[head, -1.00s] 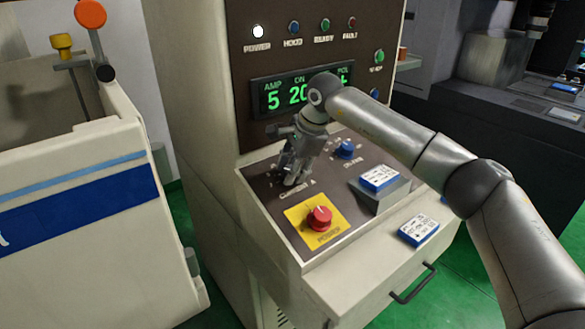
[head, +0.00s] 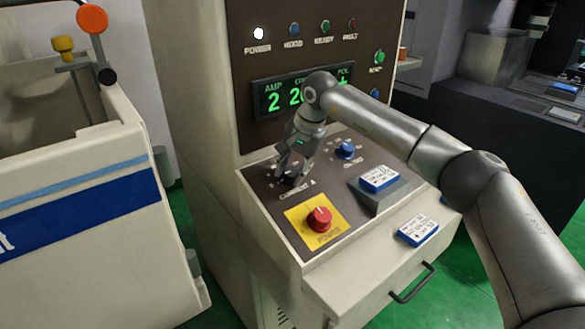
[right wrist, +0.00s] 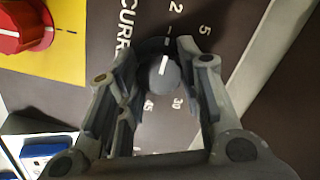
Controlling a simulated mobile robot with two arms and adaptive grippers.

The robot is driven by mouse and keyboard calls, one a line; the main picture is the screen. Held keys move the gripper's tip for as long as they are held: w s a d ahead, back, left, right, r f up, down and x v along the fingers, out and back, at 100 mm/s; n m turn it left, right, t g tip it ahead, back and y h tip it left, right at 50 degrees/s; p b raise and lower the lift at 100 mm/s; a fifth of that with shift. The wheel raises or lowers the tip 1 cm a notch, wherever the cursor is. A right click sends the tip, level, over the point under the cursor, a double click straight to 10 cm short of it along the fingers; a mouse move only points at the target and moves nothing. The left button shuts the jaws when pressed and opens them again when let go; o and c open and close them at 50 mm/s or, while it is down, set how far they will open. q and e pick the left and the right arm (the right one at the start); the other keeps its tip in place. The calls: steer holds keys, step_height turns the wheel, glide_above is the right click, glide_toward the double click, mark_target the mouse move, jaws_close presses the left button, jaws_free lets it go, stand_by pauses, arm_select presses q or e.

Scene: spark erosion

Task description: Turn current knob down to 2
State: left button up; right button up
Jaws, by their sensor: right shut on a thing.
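The current knob (head: 291,181) is a dark round knob on the sloping control panel, above the "CURRENT A" lettering. My right gripper (head: 292,170) reaches down to it and is shut on it. In the right wrist view the knob (right wrist: 165,76) sits between the two fingers of my right gripper (right wrist: 157,58). Its white pointer line aims roughly towards the mark 2 on the dial, with 5 beside it. The display (head: 300,92) reads AMP 2 in green; its middle part is partly hidden by my right arm. My left gripper is out of view.
A red knob (head: 319,219) on a yellow plate stands close in front of the current knob. A blue knob (head: 346,150) is to the right. Blue-and-white boxes (head: 380,179) lie on the panel's right side and on the ledge below. A drawer handle (head: 412,283) is lower down.

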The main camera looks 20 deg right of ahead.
steer(key=shift+r, duration=0.1)
stand_by(0.4)
steer(key=o, duration=1.1)
steer(key=shift+c, duration=0.2)
steer(key=v, duration=1.2)
